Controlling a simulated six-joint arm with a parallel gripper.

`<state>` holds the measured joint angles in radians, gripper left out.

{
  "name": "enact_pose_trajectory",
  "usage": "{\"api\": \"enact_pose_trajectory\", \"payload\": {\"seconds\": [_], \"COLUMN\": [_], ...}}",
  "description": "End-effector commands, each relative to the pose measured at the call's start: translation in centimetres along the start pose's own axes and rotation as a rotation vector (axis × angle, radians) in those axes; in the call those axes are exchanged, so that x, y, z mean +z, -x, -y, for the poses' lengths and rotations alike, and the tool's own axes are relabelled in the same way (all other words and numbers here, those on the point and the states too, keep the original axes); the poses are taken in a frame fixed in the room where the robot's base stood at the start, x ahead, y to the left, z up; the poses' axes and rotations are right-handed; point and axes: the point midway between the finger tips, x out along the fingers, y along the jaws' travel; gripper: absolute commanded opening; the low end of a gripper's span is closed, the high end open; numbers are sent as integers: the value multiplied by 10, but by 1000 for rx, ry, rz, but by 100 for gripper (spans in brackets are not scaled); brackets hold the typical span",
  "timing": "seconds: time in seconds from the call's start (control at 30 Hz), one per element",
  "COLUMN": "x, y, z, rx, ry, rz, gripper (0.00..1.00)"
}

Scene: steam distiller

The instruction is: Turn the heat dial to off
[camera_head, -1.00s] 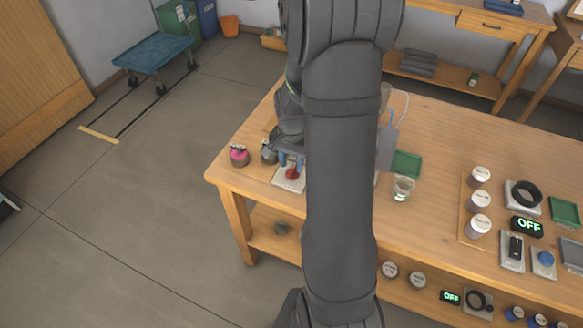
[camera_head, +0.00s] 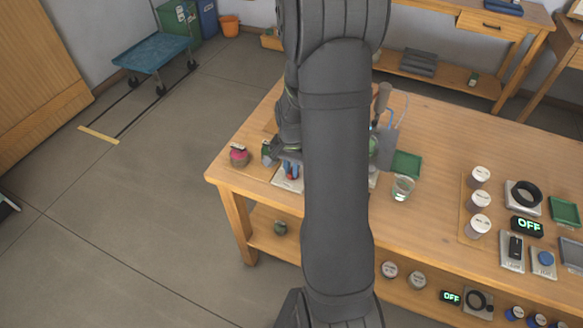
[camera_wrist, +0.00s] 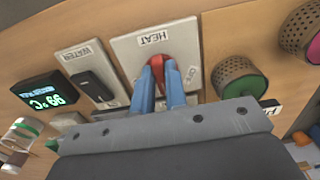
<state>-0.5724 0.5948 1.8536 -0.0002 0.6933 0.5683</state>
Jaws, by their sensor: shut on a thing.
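The red heat dial (camera_wrist: 159,63) sits on a pale plate (camera_wrist: 128,52) labelled HEAT, upside down in the wrist view. My gripper (camera_wrist: 161,78) has its two blue fingers on either side of the dial, shut on it. In the head view my gripper (camera_head: 291,170) is at the plate near the table's left end, and my arm hides much of that area.
In the wrist view, a WATER plate with a black switch (camera_wrist: 95,86) and a lit green-digit display (camera_wrist: 46,98) are beside the heat plate. A perforated canister with a green end (camera_wrist: 238,78) is close on the other side. A glass (camera_head: 402,188) stands on the table.

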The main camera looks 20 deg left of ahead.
Motion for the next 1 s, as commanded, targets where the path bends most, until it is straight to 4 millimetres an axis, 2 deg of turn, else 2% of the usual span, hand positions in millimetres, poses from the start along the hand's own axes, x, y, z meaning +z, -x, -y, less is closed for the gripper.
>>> {"api": "enact_pose_trajectory", "payload": {"seconds": [0.37,1.0], "x": [0,-2], "y": [0,1], "z": [-1,-5], "rx": [0,0], "ry": [149,730], "rz": [0,-1], "gripper": [0,0]}}
